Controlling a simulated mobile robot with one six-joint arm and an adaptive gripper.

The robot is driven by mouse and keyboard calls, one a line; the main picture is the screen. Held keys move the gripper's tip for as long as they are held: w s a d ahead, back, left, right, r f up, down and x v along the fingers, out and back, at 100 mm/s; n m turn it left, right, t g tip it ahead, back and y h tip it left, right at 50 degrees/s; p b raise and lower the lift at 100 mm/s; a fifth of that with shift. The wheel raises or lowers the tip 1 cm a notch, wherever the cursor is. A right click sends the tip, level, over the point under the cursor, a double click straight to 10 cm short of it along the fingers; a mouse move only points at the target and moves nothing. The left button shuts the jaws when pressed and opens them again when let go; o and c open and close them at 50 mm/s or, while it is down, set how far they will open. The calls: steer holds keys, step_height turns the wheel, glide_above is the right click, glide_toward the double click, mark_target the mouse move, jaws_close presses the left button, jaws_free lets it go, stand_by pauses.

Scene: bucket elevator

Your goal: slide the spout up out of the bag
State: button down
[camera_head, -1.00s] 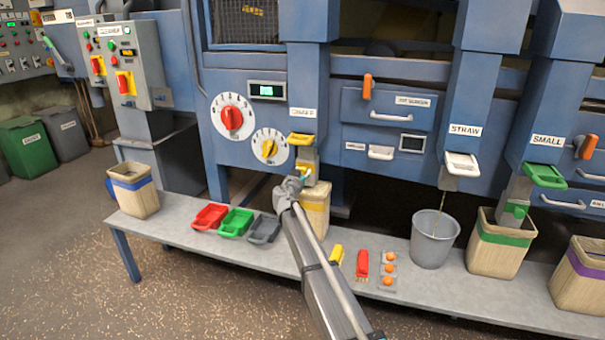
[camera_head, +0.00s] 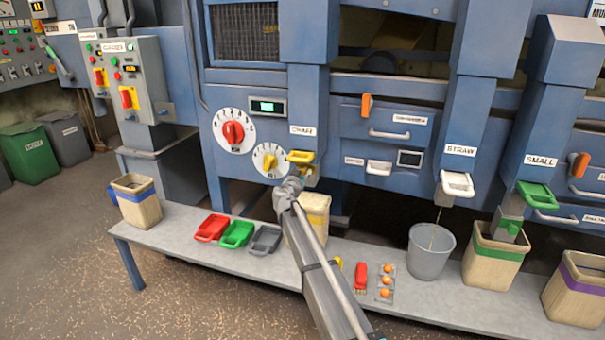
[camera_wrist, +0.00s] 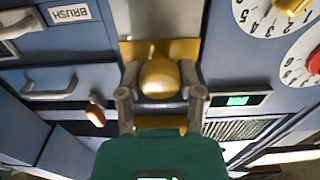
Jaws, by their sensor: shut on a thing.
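The spout under the chaff chute has a yellow grip (camera_wrist: 160,77), and my gripper (camera_wrist: 160,92) is shut on it, one finger on each side. In the head view my gripper (camera_head: 298,182) is just below the yellow slide handle (camera_head: 300,156) of the chaff chute. The bag with a yellow band (camera_head: 316,213) stands on the bench under the spout, partly hidden by my arm. The spout's lower end is hidden, so I cannot tell whether it is clear of the bag's rim.
The bench (camera_head: 180,230) holds red, green and grey scoops (camera_head: 237,233) to the left. A red brush (camera_head: 361,277), orange balls (camera_head: 386,281) and a grey bucket (camera_head: 431,250) stand to the right. A blue-banded bag (camera_head: 137,200) is at the left end.

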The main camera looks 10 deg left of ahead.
steer(key=shift+a, duration=0.1)
steer(key=shift+c, duration=1.2)
jaws_free()
steer(key=shift+r, duration=0.1)
steer(key=shift+s, duration=0.2)
steer(key=s, duration=1.1)
steer(key=shift+s+a, duration=0.3)
steer(key=shift+a, duration=0.1)
